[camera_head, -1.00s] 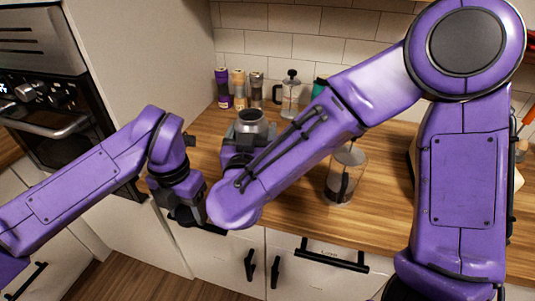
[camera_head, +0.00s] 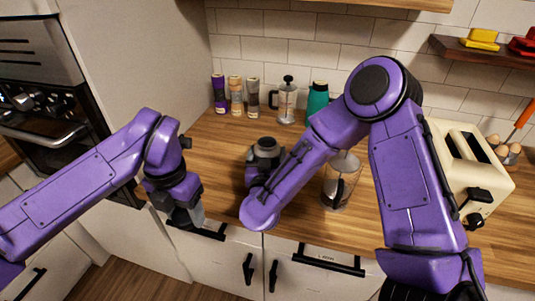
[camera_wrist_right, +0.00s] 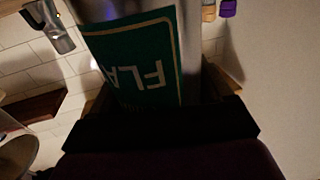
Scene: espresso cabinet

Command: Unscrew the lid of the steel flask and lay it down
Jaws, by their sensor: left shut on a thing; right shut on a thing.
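The steel flask (camera_head: 266,147) stands upright over the wooden counter, its lower part hidden by my right arm. Its top looks like a steel rim around a dark mouth. My right gripper is shut around the flask; its fingers are mostly hidden in the head view. In the right wrist view the flask's green label (camera_wrist_right: 140,62) shows between the dark jaws (camera_wrist_right: 165,122). My left gripper (camera_head: 187,215) points down at the counter's front edge, left of the flask and apart from it. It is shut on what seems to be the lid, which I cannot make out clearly.
Several jars (camera_head: 236,95) and a French press (camera_head: 286,100) stand along the back wall, with a teal container (camera_head: 317,98) beside them. A glass vessel with a black handle (camera_head: 336,190) stands right of my right forearm. A cream toaster (camera_head: 470,165) is at the right.

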